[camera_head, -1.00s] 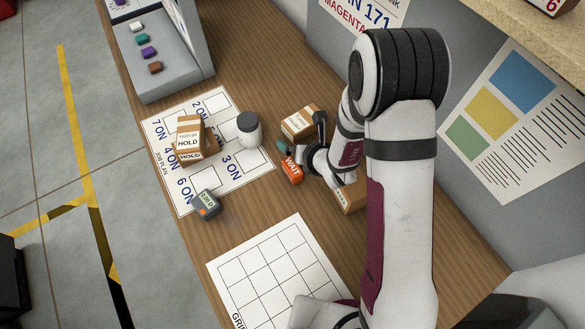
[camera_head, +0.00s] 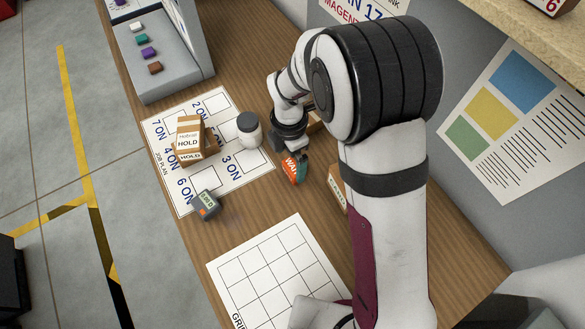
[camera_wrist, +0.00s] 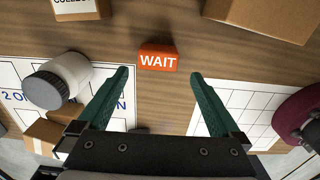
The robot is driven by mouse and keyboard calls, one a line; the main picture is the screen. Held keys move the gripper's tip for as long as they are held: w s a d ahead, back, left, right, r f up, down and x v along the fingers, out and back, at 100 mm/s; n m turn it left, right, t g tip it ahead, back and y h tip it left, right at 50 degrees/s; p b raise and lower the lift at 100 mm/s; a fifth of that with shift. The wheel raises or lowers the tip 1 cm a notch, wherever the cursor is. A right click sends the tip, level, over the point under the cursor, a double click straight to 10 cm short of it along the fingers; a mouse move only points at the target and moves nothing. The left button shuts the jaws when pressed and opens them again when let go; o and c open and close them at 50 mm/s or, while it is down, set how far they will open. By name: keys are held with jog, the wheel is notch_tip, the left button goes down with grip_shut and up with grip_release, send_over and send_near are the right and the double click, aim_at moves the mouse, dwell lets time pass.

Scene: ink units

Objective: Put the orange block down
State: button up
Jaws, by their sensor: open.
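The orange block (camera_head: 290,171), marked WAIT, rests on the brown bench, to the right of the white job plan sheet. It also shows in the wrist view (camera_wrist: 157,60), lying flat just past the fingertips. My gripper (camera_head: 301,158) is close to the block in the head view, and one teal finger covers part of it. In the wrist view my gripper (camera_wrist: 160,76) has its two teal fingers spread wide, with bare bench between them. Nothing is held.
A white jar with a grey lid (camera_head: 249,130) and a HOLD carton (camera_head: 189,135) stand on the job plan sheet (camera_head: 235,185). A grey meter (camera_head: 206,204) lies at its edge. Another carton (camera_head: 337,188) is right of the block. A gridded sheet (camera_head: 275,265) is empty nearer me.

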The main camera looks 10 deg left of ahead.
aim_at(289, 169)
notch_tip(289, 169, down, 6)
jog(key=shift+w+a+r, duration=0.1)
jog(key=shift+a, duration=0.05)
jog(key=shift+c, duration=0.3)
